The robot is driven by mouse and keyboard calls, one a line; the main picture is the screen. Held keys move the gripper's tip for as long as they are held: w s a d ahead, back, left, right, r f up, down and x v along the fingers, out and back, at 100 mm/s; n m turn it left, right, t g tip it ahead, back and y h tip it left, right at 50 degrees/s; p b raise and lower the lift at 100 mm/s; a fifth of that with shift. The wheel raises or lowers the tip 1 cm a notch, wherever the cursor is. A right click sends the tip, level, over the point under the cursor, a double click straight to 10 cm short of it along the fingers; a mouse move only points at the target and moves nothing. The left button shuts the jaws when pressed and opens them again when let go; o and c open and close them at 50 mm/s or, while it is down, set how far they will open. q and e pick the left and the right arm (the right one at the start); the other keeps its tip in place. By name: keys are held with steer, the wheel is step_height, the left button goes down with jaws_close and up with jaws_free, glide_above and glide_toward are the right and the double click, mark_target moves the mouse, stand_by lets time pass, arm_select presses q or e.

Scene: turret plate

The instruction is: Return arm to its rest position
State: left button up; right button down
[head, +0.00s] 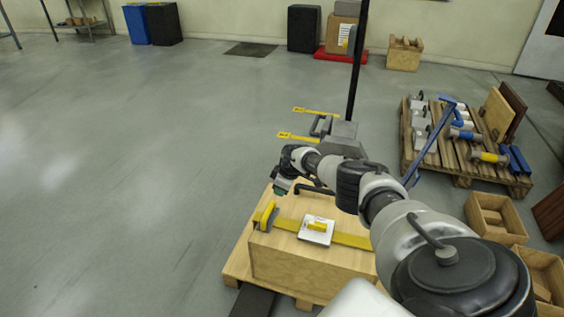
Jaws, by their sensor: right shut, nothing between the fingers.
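My right arm comes in from the lower right and reaches over a wooden crate (312,262). My right gripper (279,187) hangs above the crate's far left part, shut and empty. A yellow and grey piece (267,217) stands at the crate's left edge, just below the gripper. My left gripper is not in view.
A wooden pallet (462,177) with tools, blue and yellow cylinders and boards stands at the right. Open wooden boxes (495,219) sit near it. A black post (357,65) rises behind the crate. The grey floor (120,180) at the left is clear.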

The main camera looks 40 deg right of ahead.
arm_select(q)
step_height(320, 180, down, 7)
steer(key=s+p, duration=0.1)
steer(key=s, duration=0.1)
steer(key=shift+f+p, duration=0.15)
steer(key=shift+p, duration=0.2)
arm_select(e)
steer(key=shift+v, duration=1.55)
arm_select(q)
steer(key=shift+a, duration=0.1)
arm_select(e)
steer(key=shift+w+a, duration=0.1)
steer(key=shift+w, duration=0.05)
